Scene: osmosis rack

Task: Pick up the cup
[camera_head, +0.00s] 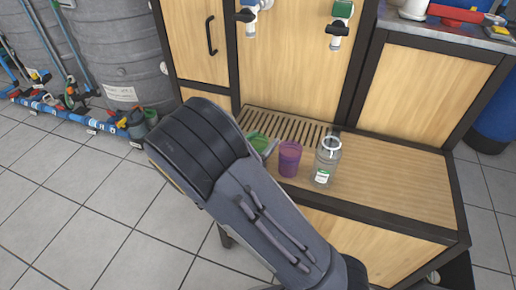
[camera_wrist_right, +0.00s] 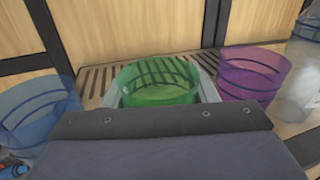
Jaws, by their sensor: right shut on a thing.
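A translucent green cup (camera_wrist_right: 160,84) stands in the wrist view between the pale fingers of my right gripper (camera_wrist_right: 162,80), which is shut on it. In the head view, only part of the green cup (camera_head: 258,142) shows past my right arm, which hides most of the gripper. A purple cup (camera_head: 289,158) stands just right of the green one; it also shows in the wrist view (camera_wrist_right: 252,74). A blue cup (camera_wrist_right: 38,110) is at the left of the wrist view; my arm hides it in the head view. My left gripper is not in view.
A clear bottle (camera_head: 326,162) stands right of the purple cup on the wooden bench (camera_head: 400,192). A slatted drain (camera_head: 290,126) lies behind the cups. Two taps (camera_head: 337,28) hang above. The bench's right part is clear.

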